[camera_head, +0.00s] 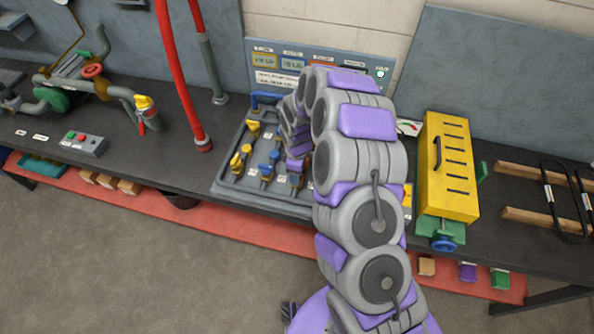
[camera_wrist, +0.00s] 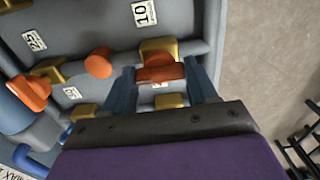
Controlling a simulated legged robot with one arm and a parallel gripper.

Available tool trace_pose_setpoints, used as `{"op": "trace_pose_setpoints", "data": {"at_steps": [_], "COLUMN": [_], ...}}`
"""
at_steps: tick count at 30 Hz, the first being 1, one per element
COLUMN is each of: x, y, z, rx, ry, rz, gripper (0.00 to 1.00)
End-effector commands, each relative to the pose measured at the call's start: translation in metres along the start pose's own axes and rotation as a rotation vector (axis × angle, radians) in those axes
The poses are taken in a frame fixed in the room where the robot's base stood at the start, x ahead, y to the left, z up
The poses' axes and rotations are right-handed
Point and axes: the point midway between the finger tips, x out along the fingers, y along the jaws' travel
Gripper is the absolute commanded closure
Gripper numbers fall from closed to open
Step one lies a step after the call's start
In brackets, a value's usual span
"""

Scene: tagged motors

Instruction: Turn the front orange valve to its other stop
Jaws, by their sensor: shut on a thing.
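In the wrist view, the orange valve handle (camera_wrist: 153,74) sits between the two dark blue fingers of my gripper (camera_wrist: 159,76), which is shut on it. A yellow fitting (camera_wrist: 158,47) is just beyond the handle, on a grey pipe. Two more orange parts show there: a round one (camera_wrist: 98,63) in the middle and another (camera_wrist: 33,94) at the left. In the head view, my arm covers much of the grey valve panel (camera_head: 226,184), and the held handle cannot be made out. Yellow valves (camera_head: 240,160) and blue valves (camera_head: 267,170) show at the panel's left.
A labelled display board (camera_head: 265,57) stands behind the panel. A yellow slotted box (camera_head: 446,165) stands to the right, with wooden rails (camera_head: 540,219) beyond it. Red hoses (camera_head: 188,90), a button box (camera_head: 84,144) and pipework are at the left. Bare bench lies left of the panel.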

Motion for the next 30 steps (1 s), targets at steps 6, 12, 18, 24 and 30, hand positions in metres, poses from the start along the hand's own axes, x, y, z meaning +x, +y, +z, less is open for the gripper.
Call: {"op": "trace_pose_setpoints", "data": {"at_steps": [6, 12, 18, 24, 30], "x": [-0.001, -0.001, -0.003, -0.027, -0.072], "y": [0.002, 0.001, 0.001, 0.002, 0.002], "z": [-0.001, 0.0, 0.0, -0.001, -0.002], "rx": [0.0, 0.0, 0.001, 0.001, 0.001], "ry": [0.003, 0.002, 0.002, 0.004, 0.005], "rz": [0.005, 0.003, 0.003, 0.006, 0.008], "gripper": [0.28, 0.17, 0.17, 0.17, 0.17]}}
